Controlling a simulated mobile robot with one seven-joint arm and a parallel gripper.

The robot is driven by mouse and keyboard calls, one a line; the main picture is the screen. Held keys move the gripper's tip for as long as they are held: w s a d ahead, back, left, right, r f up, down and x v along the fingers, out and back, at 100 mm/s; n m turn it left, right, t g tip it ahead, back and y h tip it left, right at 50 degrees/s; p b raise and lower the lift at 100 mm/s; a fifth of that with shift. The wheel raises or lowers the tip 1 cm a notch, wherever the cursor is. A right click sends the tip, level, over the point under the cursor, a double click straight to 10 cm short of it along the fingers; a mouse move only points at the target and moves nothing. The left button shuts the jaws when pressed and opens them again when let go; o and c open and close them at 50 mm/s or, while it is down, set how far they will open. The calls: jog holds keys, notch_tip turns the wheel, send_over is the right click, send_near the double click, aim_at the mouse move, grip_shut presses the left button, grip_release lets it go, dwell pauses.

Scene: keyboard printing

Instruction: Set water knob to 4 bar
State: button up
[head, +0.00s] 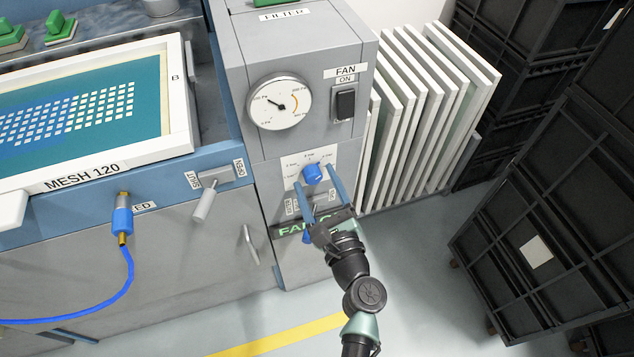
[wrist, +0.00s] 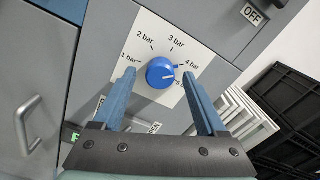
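The blue round water knob (head: 313,172) sits on a white dial plate (head: 293,172) on the front of the grey cabinet. In the wrist view the knob (wrist: 161,71) is ringed by marks from 1 bar to 4 bar, with a further label partly hidden by the right finger. A pale line on the knob points right and slightly down, seemingly below the 4 bar mark. My gripper (wrist: 157,76) is open, its two blue fingers spread left and right of the knob, with visible gaps. Whether the fingertips reach the knob's depth is unclear.
A round gauge (head: 280,101) and a black fan switch (head: 345,102) are above the knob. A lever (head: 206,200) and a blue hose (head: 124,270) are at left. White frames (head: 410,120) and black crates (head: 540,200) stand at right.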

jog(key=v, duration=1.3)
jog(key=shift+p, duration=0.45)
dwell(0.7)
